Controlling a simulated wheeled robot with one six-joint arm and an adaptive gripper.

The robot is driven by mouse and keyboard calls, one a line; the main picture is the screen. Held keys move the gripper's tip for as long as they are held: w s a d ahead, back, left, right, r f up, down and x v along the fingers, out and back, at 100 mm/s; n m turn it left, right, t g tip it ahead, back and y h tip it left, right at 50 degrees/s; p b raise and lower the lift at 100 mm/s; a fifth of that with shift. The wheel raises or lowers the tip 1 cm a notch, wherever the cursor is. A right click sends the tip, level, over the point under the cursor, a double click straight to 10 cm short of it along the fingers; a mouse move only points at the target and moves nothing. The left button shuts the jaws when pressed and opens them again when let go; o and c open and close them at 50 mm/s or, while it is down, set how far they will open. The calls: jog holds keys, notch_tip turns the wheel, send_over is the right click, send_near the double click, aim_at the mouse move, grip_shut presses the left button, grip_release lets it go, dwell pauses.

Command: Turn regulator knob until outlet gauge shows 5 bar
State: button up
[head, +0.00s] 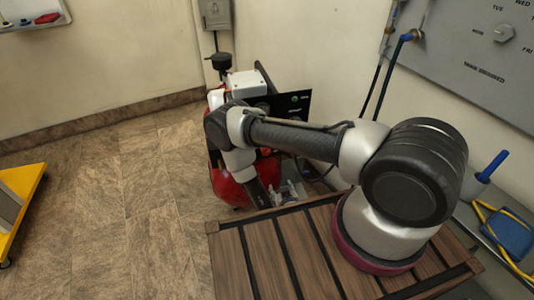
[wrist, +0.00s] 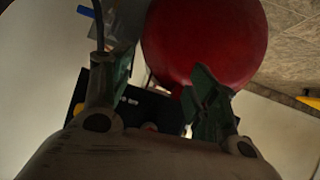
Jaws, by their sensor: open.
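My gripper (wrist: 160,92) is open in the wrist view, with its two dark green fingers apart and nothing clearly held between them. Between and behind the fingers is a black panel (wrist: 142,108). In the head view the black panel (head: 297,103) has a green mark and small white lettering, and stands beside the red machine (head: 228,188). My arm covers much of both. A small reddish round part (wrist: 150,127) shows low between the fingers; I cannot tell whether it is the knob. I cannot identify the regulator knob or outlet gauge, and no reading is legible.
A large red rounded body (wrist: 205,40) lies close beyond the fingers. A slatted wooden top (head: 245,255) is under my arm base. A grey wall board (head: 470,60) with hoses is at right. Tiled floor (head: 140,200) is clear at left, beside a yellow cart (head: 25,185).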

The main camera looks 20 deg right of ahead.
jog(key=w+a+r+t+y, duration=0.1)
jog(key=w+r+t, duration=0.15)
jog(key=r, duration=0.35)
jog(key=w+a+r+t, duration=0.2)
jog(key=r+t, duration=0.2)
jog(key=r, duration=0.1)
jog(key=w, duration=0.7)
jog(key=shift+r, duration=0.25)
jog(key=shift+g, duration=0.25)
jog(key=c, duration=1)
